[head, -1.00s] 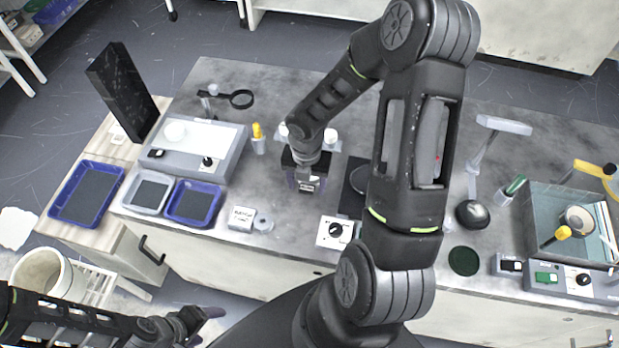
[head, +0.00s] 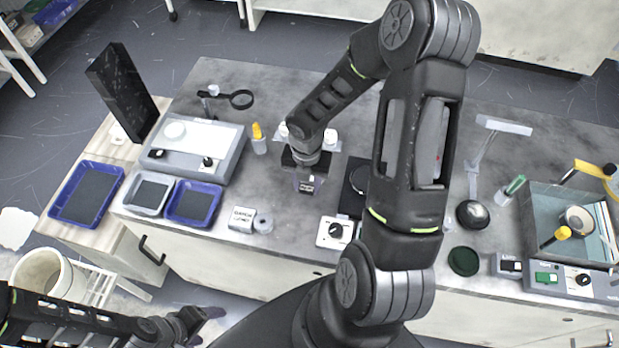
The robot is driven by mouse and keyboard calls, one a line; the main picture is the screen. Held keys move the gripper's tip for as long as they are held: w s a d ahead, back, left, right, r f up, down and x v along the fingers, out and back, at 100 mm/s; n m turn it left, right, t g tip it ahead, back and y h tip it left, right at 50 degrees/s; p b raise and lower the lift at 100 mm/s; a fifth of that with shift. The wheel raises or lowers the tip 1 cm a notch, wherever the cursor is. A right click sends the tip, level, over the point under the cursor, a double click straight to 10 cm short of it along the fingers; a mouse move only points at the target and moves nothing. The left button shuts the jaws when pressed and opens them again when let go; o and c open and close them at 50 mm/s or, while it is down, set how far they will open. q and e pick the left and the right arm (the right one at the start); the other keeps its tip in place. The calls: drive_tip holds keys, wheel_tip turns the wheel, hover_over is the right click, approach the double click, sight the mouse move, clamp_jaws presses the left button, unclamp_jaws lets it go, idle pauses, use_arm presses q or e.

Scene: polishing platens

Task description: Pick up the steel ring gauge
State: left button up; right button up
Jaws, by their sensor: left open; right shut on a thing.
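A small grey steel ring (head: 263,222), which looks like the ring gauge, lies on the bench right of a white lettered block (head: 241,219). My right gripper (head: 307,188) points down close above the bench, behind and to the right of that ring and apart from it. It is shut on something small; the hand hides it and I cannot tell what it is. My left gripper (head: 203,322) is open and empty, low in front of the bench.
Blue trays (head: 193,203) and a light box (head: 190,150) stand to the left. A white knob box (head: 334,233) is right of the ring. A dark green disc (head: 463,261) and a glass-sided basin (head: 540,205) are on the right.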

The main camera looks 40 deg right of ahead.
sight(307, 187)
clamp_jaws()
wheel_tip(307, 187, up, 10)
drive_tip(key=shift+p, duration=0.45)
idle(0.7)
